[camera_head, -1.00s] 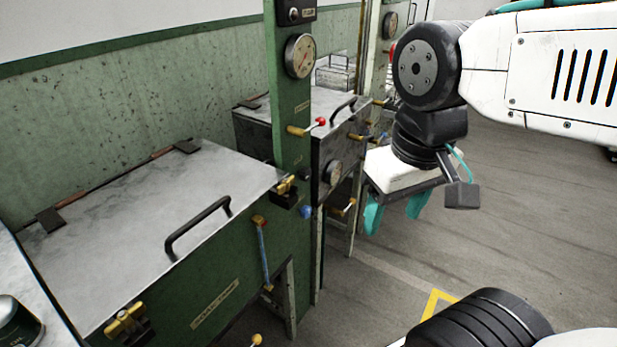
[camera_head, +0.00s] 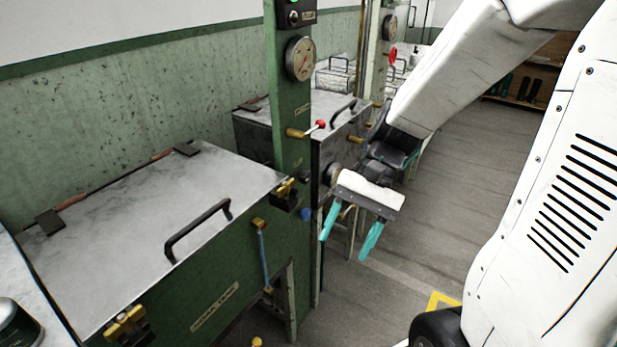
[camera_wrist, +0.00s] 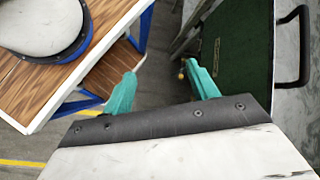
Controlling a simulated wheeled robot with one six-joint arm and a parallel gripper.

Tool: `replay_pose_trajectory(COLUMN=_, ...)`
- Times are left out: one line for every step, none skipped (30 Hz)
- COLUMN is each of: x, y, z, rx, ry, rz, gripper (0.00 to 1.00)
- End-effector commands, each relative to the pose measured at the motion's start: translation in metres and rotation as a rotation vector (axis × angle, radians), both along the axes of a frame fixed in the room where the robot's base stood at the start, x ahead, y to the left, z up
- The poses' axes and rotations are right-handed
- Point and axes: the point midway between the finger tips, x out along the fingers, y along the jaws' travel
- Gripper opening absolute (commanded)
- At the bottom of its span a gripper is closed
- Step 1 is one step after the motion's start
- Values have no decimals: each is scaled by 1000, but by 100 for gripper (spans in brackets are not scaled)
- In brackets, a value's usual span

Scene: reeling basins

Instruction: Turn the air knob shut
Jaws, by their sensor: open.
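A small round blue knob (camera_head: 306,214) sits low on the green post (camera_head: 291,160), beside the near basin's corner. No readable label tells which one is the air knob. My gripper (camera_head: 344,247) is open and empty, with teal fingers pointing down. It is to the right of the post and slightly lower than the blue knob, apart from it in the picture. In the wrist view my gripper (camera_wrist: 161,70) has nothing between its fingers; a small yellow knob (camera_wrist: 181,75) shows beyond the right finger.
The near green basin (camera_head: 200,290) has a metal lid with a black handle (camera_head: 198,228) and brass latches. A second basin (camera_head: 330,140) stands behind the post. The wrist view shows a wooden table (camera_wrist: 110,65) at left. Floor is open to the right.

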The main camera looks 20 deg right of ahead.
Motion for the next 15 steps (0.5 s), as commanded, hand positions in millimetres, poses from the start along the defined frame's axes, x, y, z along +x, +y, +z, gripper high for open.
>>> replay_pose_trajectory(x=11, y=3, z=-9, rx=71, ry=55, rz=-82, gripper=59)
replay_pose_trajectory(x=18, y=6, z=-13, rx=113, ry=81, rz=-133, gripper=59)
replay_pose_trajectory(x=29, y=8, z=-19, rx=169, ry=115, rz=-202, gripper=59)
replay_pose_trajectory(x=37, y=9, z=-23, rx=211, ry=140, rz=-256, gripper=59)
replay_pose_trajectory(x=46, y=10, z=-27, rx=253, ry=163, rz=-310, gripper=59)
replay_pose_trajectory(x=59, y=10, z=-33, rx=310, ry=194, rz=-386, gripper=59)
replay_pose_trajectory(x=68, y=10, z=-38, rx=352, ry=216, rz=-446, gripper=59)
replay_pose_trajectory(x=79, y=9, z=-42, rx=394, ry=237, rz=-507, gripper=59)
replay_pose_trajectory(x=93, y=6, z=-49, rx=451, ry=267, rz=-589, gripper=59)
replay_pose_trajectory(x=104, y=2, z=-55, rx=494, ry=284, rz=-655, gripper=59)
replay_pose_trajectory(x=115, y=-2, z=-61, rx=535, ry=302, rz=-720, gripper=59)
replay_pose_trajectory(x=130, y=-8, z=-69, rx=592, ry=325, rz=-811, gripper=59)
replay_pose_trajectory(x=141, y=-15, z=-77, rx=634, ry=338, rz=-882, gripper=59)
replay_pose_trajectory(x=153, y=-22, z=-84, rx=676, ry=351, rz=-954, gripper=59)
replay_pose_trajectory(x=169, y=-33, z=-94, rx=731, ry=362, rz=-1051, gripper=59)
